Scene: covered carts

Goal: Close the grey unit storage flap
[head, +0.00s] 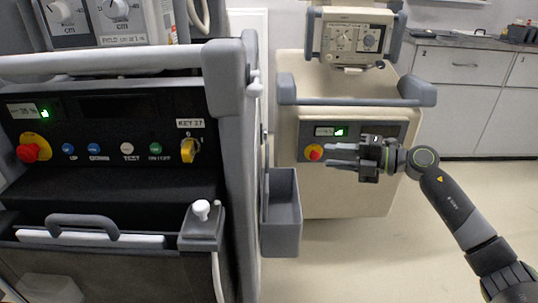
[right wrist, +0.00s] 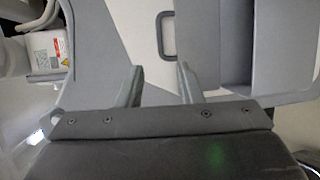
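The grey unit (head: 232,130) fills the left of the head view, with a black control panel (head: 110,120) on its front. Below the panel is a dark front section with a grey loop handle (head: 82,222); I cannot tell which part is the storage flap or how far it stands open. My right gripper (head: 334,155) is open and empty, to the right of the grey unit and in front of the beige cart. The right wrist view shows its two fingers (right wrist: 158,85) apart, with a pale panel bearing a grey handle (right wrist: 168,35) beyond them. My left gripper is out of view.
A grey open bin (head: 282,210) hangs at the grey unit's right side. A beige cart (head: 345,195) with its own panel and red button stands behind my right gripper. Grey cabinets (head: 460,100) line the back right. Bare floor (head: 370,255) lies at the lower middle.

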